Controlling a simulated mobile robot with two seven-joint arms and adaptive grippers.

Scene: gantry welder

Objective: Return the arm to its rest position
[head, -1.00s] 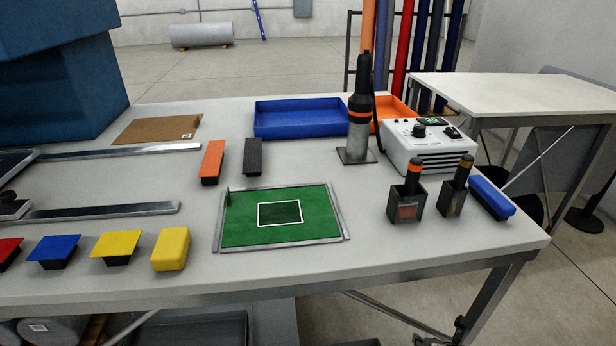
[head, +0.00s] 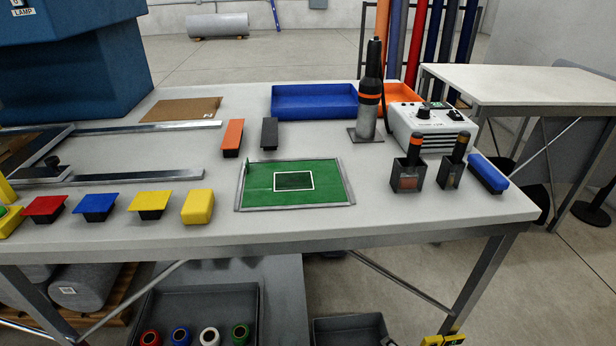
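Neither of my grippers nor any part of my arms shows clearly in the head view, so their pose and what they hold are hidden. The workbench (head: 375,215) fills the middle of the view. On it lies a green board (head: 325,195) with a white-outlined rectangle, set between metal rails. A dark cylindrical tool (head: 369,95) with an orange band stands upright on a small plate behind it.
A white control box (head: 425,125), two dark holders (head: 407,175) (head: 451,172) and a blue brush-like block (head: 487,175) stand at the right. A blue tray (head: 315,100) is at the back. Coloured blocks, including a yellow one (head: 197,207), line the front left. A metal frame (head: 120,176) lies left.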

